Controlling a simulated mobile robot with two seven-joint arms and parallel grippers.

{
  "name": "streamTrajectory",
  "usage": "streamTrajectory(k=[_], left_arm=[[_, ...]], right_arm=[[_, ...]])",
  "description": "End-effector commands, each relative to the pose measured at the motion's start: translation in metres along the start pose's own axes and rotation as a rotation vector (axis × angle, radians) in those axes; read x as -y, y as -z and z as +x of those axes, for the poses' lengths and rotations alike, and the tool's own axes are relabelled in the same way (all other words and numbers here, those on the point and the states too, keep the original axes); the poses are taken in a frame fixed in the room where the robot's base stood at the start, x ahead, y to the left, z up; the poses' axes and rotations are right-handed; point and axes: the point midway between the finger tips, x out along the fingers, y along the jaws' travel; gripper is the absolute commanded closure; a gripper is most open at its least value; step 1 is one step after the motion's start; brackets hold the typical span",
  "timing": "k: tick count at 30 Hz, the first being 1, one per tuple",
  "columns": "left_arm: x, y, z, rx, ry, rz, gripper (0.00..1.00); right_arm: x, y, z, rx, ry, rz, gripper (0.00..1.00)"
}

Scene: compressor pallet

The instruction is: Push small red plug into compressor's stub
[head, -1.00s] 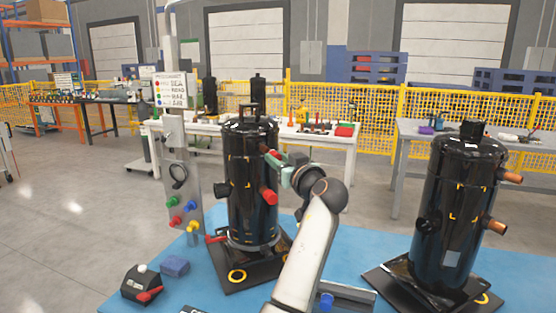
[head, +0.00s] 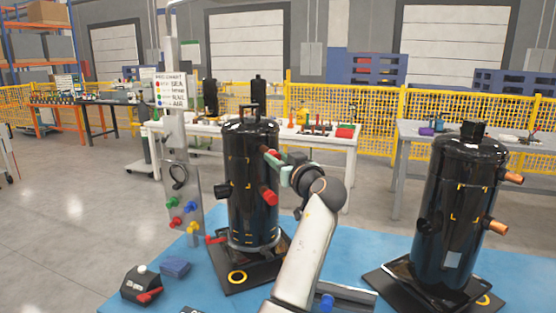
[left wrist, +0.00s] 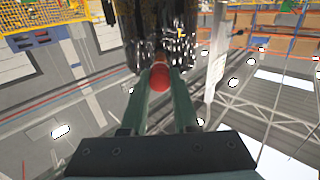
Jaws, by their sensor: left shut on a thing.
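The black compressor (head: 250,215) stands upright on a dark base plate in the middle of the head view; it also shows upside down in the left wrist view (left wrist: 165,25). My left gripper (head: 275,160) is at the compressor's upper right side, its green fingers shut on the small red plug (head: 269,153). In the left wrist view the plug (left wrist: 160,76) sits between the fingertips, its round red end toward the camera, against the compressor side. The stub behind it is hidden, so I cannot tell how deep the plug sits. My right gripper is not in view.
A larger red plug (head: 269,197) sticks out lower on the compressor. A second compressor (head: 455,220) with copper stubs stands right on the blue surface (head: 340,250). A post with coloured plugs (head: 183,200) stands left. A black box (head: 141,285) and blue block (head: 175,267) lie front left.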

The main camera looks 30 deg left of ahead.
Motion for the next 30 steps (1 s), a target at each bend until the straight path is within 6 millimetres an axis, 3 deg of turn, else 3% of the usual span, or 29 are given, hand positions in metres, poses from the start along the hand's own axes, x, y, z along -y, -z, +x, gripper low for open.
streamTrajectory(k=[30], left_arm=[[0.000,0.000,0.016,-0.001,0.000,-0.001,1.00]], right_arm=[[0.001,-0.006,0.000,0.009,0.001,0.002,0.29]])
